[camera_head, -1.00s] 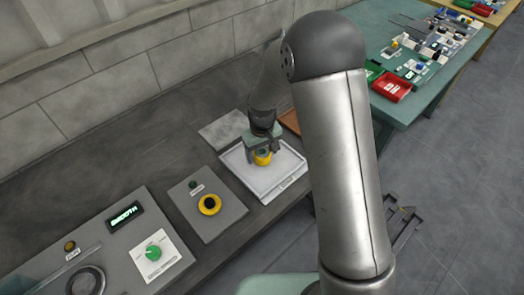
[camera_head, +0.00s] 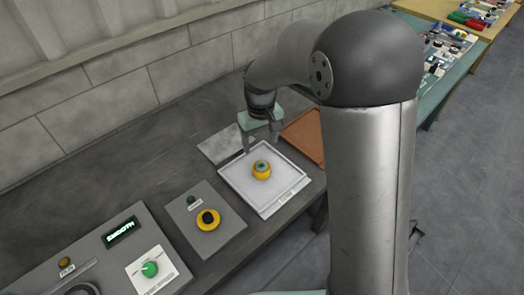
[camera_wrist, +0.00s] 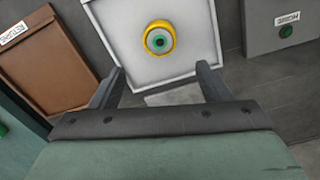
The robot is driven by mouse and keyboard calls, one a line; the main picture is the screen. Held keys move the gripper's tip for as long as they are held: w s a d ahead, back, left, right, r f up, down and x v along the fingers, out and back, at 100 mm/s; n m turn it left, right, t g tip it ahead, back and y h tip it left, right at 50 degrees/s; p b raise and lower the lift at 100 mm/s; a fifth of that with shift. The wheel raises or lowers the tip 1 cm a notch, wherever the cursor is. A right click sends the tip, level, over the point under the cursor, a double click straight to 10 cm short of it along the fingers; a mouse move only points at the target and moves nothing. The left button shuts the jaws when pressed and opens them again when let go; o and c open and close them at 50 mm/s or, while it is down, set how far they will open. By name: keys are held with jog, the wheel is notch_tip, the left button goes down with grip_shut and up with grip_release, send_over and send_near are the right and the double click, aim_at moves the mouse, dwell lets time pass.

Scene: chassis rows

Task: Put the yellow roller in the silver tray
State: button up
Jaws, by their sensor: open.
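The yellow roller (camera_head: 261,171), with a teal-green top and dark centre, stands inside the pale silver tray (camera_head: 293,200), near its middle. In the wrist view the roller (camera_wrist: 160,38) shows ahead of the fingertips, on the floor of the tray (camera_wrist: 202,52). My gripper (camera_head: 261,146) is open and empty, above and behind the roller, apart from it. In the wrist view both fingers of my gripper (camera_wrist: 162,82) are spread with nothing between them.
A brown tray (camera_head: 305,135) lies right of the silver tray, and a grey flat plate (camera_head: 222,146) behind it. A grey box with a yellow-ringed knob (camera_head: 208,219) stands to the left. A panel with a green dial (camera_head: 150,269) is at lower left.

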jog(key=s+d+r+m, duration=0.2)
jog(key=s+d+r, duration=0.4)
jog(key=s+d, duration=0.25)
jog(key=s+d+m, duration=0.1)
jog(key=s+d, duration=0.1)
jog(key=s, duration=0.6)
jog(key=s+d+m, duration=0.2)
jog(key=s+d, duration=0.1)
jog(key=s, duration=0.5)
jog(key=shift+s+d+f+t, duration=0.15)
jog(key=shift+d+f+t, duration=0.05)
jog(key=shift+d+t, duration=0.15)
